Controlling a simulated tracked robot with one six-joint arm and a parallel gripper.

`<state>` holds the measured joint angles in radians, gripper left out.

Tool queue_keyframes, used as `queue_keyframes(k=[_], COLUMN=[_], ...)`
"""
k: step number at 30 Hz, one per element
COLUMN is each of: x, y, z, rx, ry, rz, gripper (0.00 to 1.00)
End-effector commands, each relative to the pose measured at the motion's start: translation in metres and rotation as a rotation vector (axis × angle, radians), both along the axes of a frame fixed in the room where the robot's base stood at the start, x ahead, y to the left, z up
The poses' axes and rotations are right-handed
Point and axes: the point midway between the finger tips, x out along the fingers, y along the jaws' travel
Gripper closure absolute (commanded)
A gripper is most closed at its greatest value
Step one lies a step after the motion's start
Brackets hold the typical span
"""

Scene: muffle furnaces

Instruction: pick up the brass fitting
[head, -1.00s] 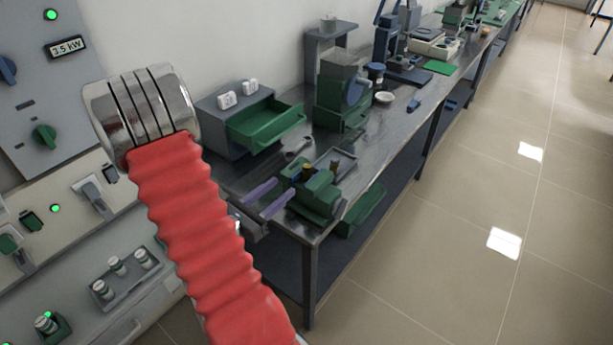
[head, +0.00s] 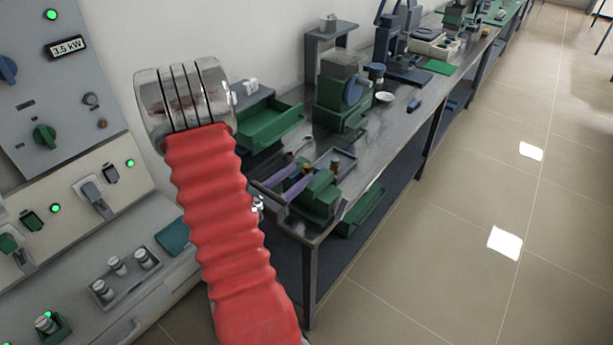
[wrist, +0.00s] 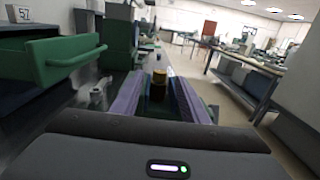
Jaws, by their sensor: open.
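The brass fitting (wrist: 159,76) stands upright at the green vise in the wrist view, with a gold top above a darker lower part. In the head view a small brownish piece of it (head: 308,170) shows above the green vise (head: 318,197). My gripper (head: 293,178) has two purple fingers reaching over the vise. In the wrist view my gripper (wrist: 160,84) is open, one finger on each side of the fitting. I cannot tell whether either finger touches it. The fitting's lower end is hidden.
A grey tray (head: 346,158) lies just behind the vise. An open green drawer (head: 268,125) juts out at the left, close to my arm. A green machine (head: 338,117) stands further back.

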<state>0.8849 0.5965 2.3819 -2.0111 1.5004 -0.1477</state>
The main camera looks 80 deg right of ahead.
Motion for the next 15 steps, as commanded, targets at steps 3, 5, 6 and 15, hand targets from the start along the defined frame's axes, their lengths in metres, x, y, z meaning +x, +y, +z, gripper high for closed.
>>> queue_keyframes(k=[3, 5, 6, 15], x=[-0.001, -0.002, -0.003, -0.018], y=[-0.001, -0.004, -0.007, -0.04], z=[0.0, 0.0, 0.0, 0.001], rx=[0.0, 0.0, 0.0, -0.001], ry=[0.0, -0.001, -0.001, 0.0], rz=[-0.001, -0.002, -0.003, -0.003], gripper=[0.59, 0.59, 0.59, 0.59])
